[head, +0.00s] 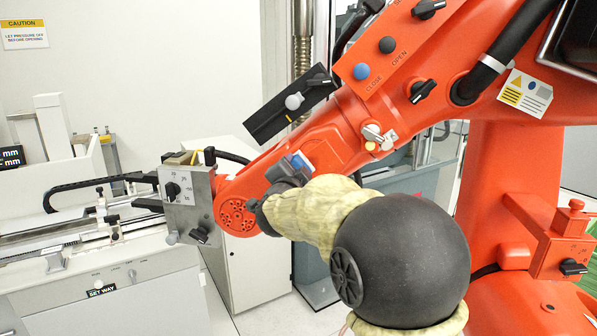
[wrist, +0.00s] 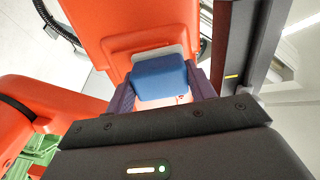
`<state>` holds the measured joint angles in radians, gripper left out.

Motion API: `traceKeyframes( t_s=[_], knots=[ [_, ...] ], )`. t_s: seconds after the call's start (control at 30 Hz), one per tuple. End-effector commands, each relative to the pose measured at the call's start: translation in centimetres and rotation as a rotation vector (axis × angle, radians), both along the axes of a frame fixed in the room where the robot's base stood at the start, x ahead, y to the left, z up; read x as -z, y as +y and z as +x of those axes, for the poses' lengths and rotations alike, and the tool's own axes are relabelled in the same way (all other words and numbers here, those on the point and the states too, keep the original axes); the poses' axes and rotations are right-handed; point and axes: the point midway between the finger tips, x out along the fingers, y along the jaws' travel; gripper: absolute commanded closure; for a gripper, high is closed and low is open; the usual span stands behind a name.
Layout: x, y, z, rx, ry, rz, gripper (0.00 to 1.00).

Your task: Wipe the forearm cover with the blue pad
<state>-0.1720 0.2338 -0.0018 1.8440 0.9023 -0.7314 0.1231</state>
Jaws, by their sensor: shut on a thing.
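The blue pad (wrist: 160,80) is held between the two fingers of my gripper (wrist: 162,84) in the wrist view. A pale grey backing shows behind its far edge. In the head view the pad is a small blue block (head: 301,161) at the tip of my gripper (head: 294,168). The forearm cover appears to be the orange panel on the big orange arm (head: 328,146), right beside the pad. In the wrist view the orange cover (wrist: 130,25) lies just beyond the pad. I cannot tell whether pad and cover touch.
A black bar with a grey knob (head: 290,104) sticks out from the orange arm above my gripper. A metal plate with knobs (head: 187,200) is at its left end. A white bench machine (head: 100,285) stands at the left. A small orange box (head: 562,243) is at the right.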

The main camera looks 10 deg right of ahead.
Motion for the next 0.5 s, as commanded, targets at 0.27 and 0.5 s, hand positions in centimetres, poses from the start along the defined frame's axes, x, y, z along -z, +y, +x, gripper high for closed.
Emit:
traceKeyframes(
  t_s=[0.27, 0.5],
  knots=[
    [0.0, 0.7, -1.8, 0.0, -0.002, 0.0, 0.64],
    [0.0, 1.4, -3.5, -0.001, -0.001, 0.001, 0.64]
  ],
)
